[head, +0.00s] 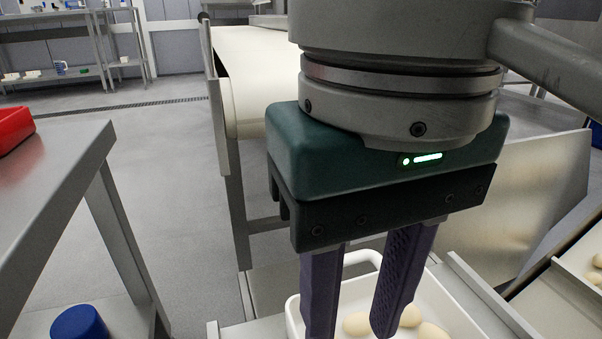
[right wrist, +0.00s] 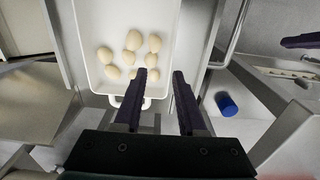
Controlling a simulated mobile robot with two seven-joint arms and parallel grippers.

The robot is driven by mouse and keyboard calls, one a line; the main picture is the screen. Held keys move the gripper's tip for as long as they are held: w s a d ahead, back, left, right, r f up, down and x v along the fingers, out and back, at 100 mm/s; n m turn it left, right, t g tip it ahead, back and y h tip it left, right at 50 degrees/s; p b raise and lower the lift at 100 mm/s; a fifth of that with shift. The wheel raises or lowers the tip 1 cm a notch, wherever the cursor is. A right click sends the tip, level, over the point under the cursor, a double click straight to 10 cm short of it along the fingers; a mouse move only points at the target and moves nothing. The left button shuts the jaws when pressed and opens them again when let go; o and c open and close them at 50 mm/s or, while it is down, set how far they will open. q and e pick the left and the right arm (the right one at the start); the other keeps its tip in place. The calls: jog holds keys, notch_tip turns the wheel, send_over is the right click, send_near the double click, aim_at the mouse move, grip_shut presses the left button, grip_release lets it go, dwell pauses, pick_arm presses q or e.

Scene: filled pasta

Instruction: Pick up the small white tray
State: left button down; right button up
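The small white tray (head: 292,318) is low in the head view, partly hidden by my right gripper (head: 352,325). It holds several pale pasta pieces. The tray (right wrist: 166,40) also shows at the upper middle of the right wrist view, with its looped handle (right wrist: 146,103) towards me. My right gripper (right wrist: 160,74) is open and points down at the handle end. One finger overlaps the handle and tray; the other lies near the tray's right edge. I see no contact.
A conveyor (head: 255,70) runs behind my right gripper. A steel table (head: 60,165) with a red bin (head: 14,128) stands at left, with a blue object (head: 80,323) below it. More pasta lies in a tray at far right (head: 570,290). Open floor lies between table and conveyor.

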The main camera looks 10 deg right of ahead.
jog(key=f, duration=0.1)
jog(key=s+a+f+b, duration=0.1)
jog(key=f, duration=0.1)
jog(key=s+a+f+b, duration=0.1)
jog(key=shift+s+a+f, duration=0.1)
jog(key=shift+s+f, duration=0.15)
jog(key=shift+f, duration=0.05)
jog(key=shift+w+f, duration=0.2)
jog(key=shift+f, duration=0.05)
notch_tip(320, 180, down, 4)
jog(key=b, duration=0.3)
jog(key=shift+f, duration=0.25)
jog(key=shift+s+f+b, duration=0.1)
jog(key=shift+f+b, duration=0.05)
jog(key=shift+b, duration=0.15)
pick_arm(q)
notch_tip(320, 180, down, 6)
jog(key=s+a, duration=0.2)
jog(key=shift+s+a, duration=0.15)
jog(key=shift+s, duration=0.15)
pick_arm(e)
jog(key=shift+d, duration=0.2)
jog(key=shift+c, duration=0.8)
grip_shut()
